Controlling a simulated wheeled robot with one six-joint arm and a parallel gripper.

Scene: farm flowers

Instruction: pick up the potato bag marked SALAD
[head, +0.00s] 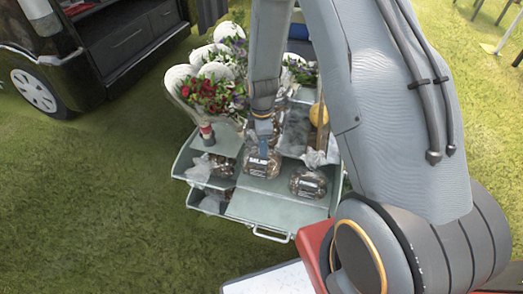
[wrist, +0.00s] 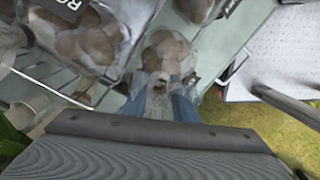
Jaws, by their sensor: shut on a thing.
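The potato bag marked SALAD (head: 262,163) is a clear bag of brown potatoes with a black label. It is upright at the metal stand's top tray (head: 288,187) in the head view. My gripper (head: 265,126) is directly above it, with its blue fingers closed on the bag's gathered top. In the wrist view my gripper (wrist: 170,105) pinches clear plastic, and the potatoes (wrist: 165,50) show just beyond the fingers. The label's face is not seen there. I cannot tell whether the bag's bottom touches the tray.
Another potato bag (head: 308,183) sits right of it on the tray. More bags (head: 222,165) lie in the left compartments. Flowers in white baskets (head: 207,92) stand behind left. A bag with a black label starting "RO" (wrist: 85,40) is close left in the wrist view. Grass (head: 110,220) is open at left.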

